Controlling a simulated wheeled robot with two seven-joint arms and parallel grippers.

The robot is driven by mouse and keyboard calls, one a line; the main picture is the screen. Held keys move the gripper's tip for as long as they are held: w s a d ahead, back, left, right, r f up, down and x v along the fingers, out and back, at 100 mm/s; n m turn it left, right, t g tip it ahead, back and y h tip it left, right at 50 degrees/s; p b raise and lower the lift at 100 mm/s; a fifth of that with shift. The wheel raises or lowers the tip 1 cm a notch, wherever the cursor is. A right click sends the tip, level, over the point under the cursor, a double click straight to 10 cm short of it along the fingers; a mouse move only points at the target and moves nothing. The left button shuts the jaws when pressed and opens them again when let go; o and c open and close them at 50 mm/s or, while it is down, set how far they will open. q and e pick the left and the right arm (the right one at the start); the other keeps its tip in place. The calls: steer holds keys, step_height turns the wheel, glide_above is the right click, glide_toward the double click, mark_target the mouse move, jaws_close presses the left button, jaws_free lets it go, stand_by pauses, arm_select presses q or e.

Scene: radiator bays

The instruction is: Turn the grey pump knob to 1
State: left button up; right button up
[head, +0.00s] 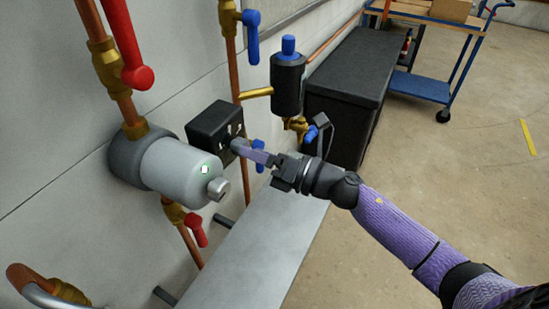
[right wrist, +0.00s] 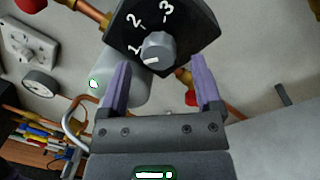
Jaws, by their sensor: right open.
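The grey pump knob (right wrist: 158,50) sits on a black control box face (right wrist: 185,32) marked 1, 2 and 3 in the right wrist view. A short white mark on the knob lies at its left side, on the side of the 1; I cannot tell if it lines up exactly. My right gripper (right wrist: 163,76) is open, with purple fingers on either side of the knob and gaps to both. In the head view, the right gripper (head: 243,148) reaches the black box (head: 212,124), and its fingers hide the knob. My left gripper is not in view.
A grey pump cylinder (head: 175,170) juts out just left of the box. Copper pipes with a red lever (head: 137,74) and a blue lever (head: 252,36) run along the wall. A black cabinet (head: 350,70) and a cart (head: 420,86) stand behind. The right floor is clear.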

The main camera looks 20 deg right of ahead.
steer(key=v, duration=0.7)
steer(key=shift+d, duration=0.1)
